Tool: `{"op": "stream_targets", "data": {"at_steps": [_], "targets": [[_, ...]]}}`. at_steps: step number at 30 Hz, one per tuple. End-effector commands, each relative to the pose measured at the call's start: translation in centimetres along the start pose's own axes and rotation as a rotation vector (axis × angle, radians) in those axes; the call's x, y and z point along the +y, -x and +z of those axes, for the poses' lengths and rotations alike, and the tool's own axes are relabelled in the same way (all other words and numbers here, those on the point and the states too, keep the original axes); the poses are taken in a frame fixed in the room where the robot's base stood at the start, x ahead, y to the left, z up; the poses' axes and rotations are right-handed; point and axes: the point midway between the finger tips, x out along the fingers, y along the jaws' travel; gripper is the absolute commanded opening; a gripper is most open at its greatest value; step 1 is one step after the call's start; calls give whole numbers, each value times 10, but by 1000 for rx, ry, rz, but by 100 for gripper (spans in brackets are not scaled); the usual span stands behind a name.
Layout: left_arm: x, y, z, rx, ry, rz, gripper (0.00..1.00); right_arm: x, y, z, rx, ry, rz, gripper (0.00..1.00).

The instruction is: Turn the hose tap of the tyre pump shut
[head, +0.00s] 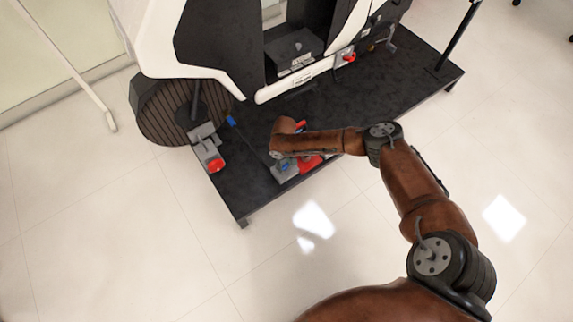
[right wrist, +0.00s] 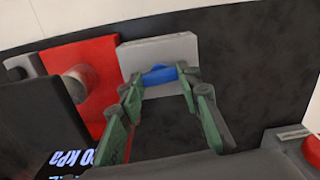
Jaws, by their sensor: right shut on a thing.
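The tyre pump's red body (head: 310,162) sits on the dark platform, partly hidden by my right arm; it also shows in the right wrist view (right wrist: 95,75), with part of a lit kPa readout below. A grey block (head: 280,176) adjoins it and carries the blue hose tap (head: 285,167). In the right wrist view the grey block (right wrist: 152,55) stands behind the blue tap (right wrist: 160,73), which lies crosswise. My right gripper (right wrist: 163,82) has its green-sided fingers on either side of the tap, shut on it. My left gripper is not in view.
The dark platform (head: 385,95) carries a white and black machine (head: 210,55). A grey fixture with a red knob (head: 216,166) is at its left edge. A blue-tipped part (head: 231,121) lies near the pump. The pale floor in front is clear.

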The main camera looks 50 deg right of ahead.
Motion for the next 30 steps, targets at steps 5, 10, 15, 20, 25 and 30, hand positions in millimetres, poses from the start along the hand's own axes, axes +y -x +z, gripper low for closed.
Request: {"op": "stream_targets", "data": {"at_steps": [5,10,15,20,25,30], "targets": [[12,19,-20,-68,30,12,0,-2,4,0,4,121,-5,7],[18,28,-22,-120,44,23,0,-1,2,0,2,280,-3,7],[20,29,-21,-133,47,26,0,-1,0,0,1,444,-2,7],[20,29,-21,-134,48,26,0,-1,0,0,2,597,-1,7],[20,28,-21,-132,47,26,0,-1,-1,0,1,760,-1,7],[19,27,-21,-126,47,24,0,-1,-1,0,2,922,0,7]]}}
